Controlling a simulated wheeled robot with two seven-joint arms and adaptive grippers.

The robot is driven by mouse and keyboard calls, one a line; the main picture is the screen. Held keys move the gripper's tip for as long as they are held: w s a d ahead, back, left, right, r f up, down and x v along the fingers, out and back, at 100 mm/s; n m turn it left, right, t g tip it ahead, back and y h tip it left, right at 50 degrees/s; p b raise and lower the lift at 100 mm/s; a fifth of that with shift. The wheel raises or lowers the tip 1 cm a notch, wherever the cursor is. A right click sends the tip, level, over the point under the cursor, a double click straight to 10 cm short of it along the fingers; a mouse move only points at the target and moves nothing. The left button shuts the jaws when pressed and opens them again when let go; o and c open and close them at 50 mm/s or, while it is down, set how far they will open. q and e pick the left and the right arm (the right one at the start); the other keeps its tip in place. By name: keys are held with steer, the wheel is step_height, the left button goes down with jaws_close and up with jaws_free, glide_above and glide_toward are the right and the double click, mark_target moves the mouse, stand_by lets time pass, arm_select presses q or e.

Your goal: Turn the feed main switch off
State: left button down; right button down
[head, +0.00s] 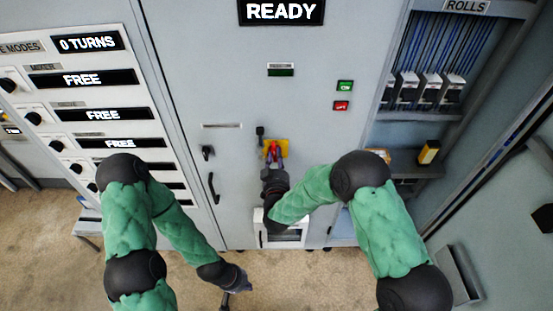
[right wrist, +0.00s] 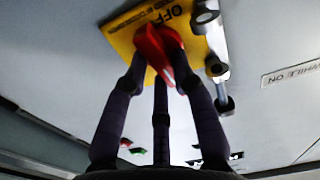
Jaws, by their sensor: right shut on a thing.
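The feed main switch is a red rotary handle (head: 273,151) on a yellow plate (head: 284,146) on the grey cabinet front. In the right wrist view the red handle (right wrist: 160,50) sits slantwise on the yellow plate (right wrist: 125,38), whose upper part reads OFF. My right gripper (head: 272,168) reaches up to the handle; its dark fingers (right wrist: 158,75) are shut on it and hide part of it. My left gripper (head: 234,286) hangs low over the floor at the bottom of the head view, away from the switch; its finger opening is unclear.
A small padlock-like metal piece (right wrist: 216,68) is beside the plate. A READY display (head: 281,11) and green (head: 345,86) and red (head: 341,105) buttons are above. A black door handle (head: 213,188) is left. Shelves with rolls (head: 425,88) are right.

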steer(key=n+b, duration=0.1)
steer(key=n, duration=0.4)
steer(key=n+b, duration=0.1)
steer(key=n, duration=0.1)
steer(key=shift+a+n+b, duration=0.25)
steer(key=shift+n+b, duration=0.05)
steer(key=shift+n, duration=0.1)
steer(key=n, duration=0.4)
steer(key=shift+a+n, duration=0.15)
steer(key=shift+n, duration=0.15)
steer(key=n, duration=0.4)
steer(key=shift+a+f, duration=0.1)
steer(key=shift+a, duration=0.05)
steer(key=c, duration=1)
jaws_free()
steer(key=shift+s, duration=0.1)
